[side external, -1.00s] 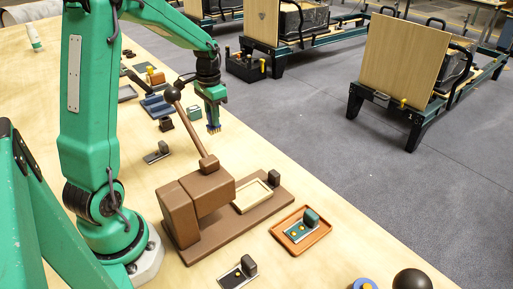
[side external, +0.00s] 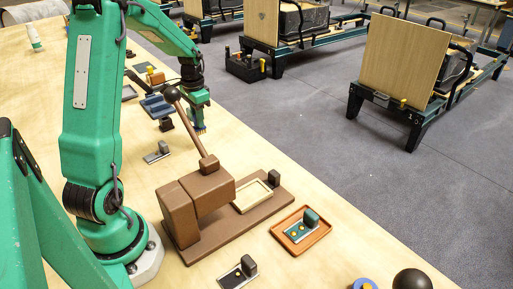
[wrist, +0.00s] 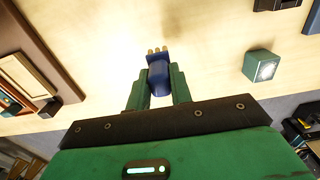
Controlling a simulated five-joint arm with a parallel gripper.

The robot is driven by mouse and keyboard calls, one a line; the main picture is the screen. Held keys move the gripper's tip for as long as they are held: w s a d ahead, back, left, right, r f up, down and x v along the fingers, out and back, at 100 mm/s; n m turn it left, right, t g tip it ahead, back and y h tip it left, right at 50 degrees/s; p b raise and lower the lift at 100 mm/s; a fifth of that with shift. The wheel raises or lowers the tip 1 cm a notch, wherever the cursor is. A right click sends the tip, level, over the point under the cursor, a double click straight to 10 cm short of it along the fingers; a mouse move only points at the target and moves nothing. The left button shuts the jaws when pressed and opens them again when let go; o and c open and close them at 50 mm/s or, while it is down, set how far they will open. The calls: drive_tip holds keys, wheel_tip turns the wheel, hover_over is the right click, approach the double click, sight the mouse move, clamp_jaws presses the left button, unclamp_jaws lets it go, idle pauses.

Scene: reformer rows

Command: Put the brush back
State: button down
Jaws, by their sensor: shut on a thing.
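My gripper (side external: 198,117) is shut on the brush and holds it above the table, beyond the brown lever press. In the wrist view my gripper (wrist: 159,83) has its two green fingers on either side of the brush's blue body (wrist: 158,75). The brush's tan bristles (wrist: 157,50) stick out past the fingertips. In the side view the bristles (side external: 200,129) point down. Whether they touch the table is unclear. A blue tray-like piece (side external: 157,106) and a small black block (side external: 165,124) lie left of my gripper; I cannot tell which belongs to the brush.
The brown press (side external: 205,196) with its raised lever (side external: 188,125) stands close in front. A small stamp-like metal piece (side external: 157,152) lies left of it. An orange tray (side external: 301,231) is to the right. A green block (wrist: 262,64) is near the brush. The table's far edge is close.

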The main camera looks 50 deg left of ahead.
sight(200, 132)
drive_tip(key=shift+f, duration=1.05)
drive_tip(key=shift+f, duration=1.85)
drive_tip(key=shift+f, duration=0.15)
drive_tip(key=c, duration=1.3)
unclamp_jaws()
drive_tip(key=shift+o, duration=0.2)
wheel_tip(200, 132, up, 12)
drive_tip(key=shift+r, duration=0.2)
